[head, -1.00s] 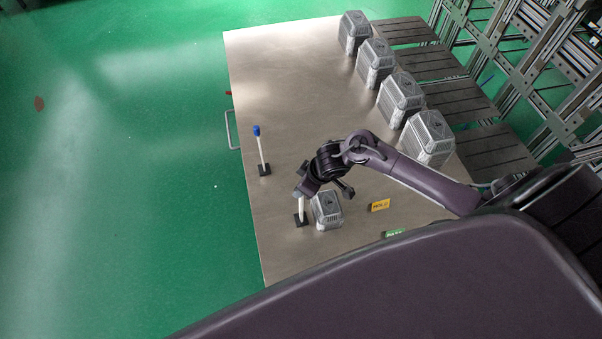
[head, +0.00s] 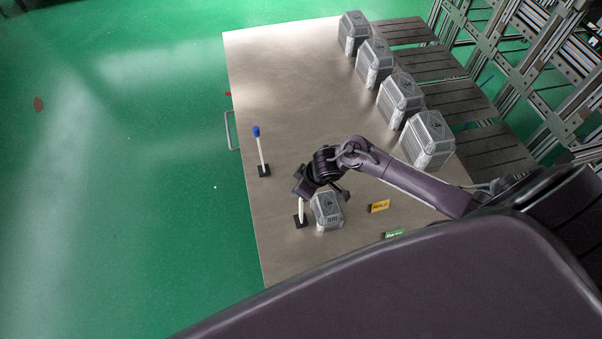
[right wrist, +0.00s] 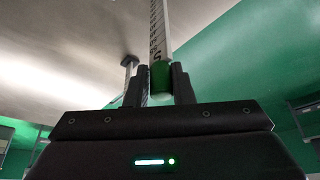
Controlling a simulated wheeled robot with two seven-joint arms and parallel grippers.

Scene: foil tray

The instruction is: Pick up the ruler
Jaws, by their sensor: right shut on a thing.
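The ruler (right wrist: 159,35) is a white strip with black marks and a green end, seen in the right wrist view between the two dark fingers of my right gripper (right wrist: 161,85). The gripper is shut on it near the green end. In the head view the ruler's white lower part (head: 301,208) stands upright at a small black base (head: 300,222), below my right gripper (head: 301,184); the gripper hides its top. Whether it touches the base I cannot tell. My left gripper is not in view.
A grey ribbed case (head: 328,211) stands close beside the ruler. A blue-topped white stick (head: 260,148) stands in another black base. Several grey cases (head: 428,140) line the table's right edge. Yellow (head: 380,206) and green (head: 394,234) labels lie nearer. The table's (head: 285,75) far left part is clear.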

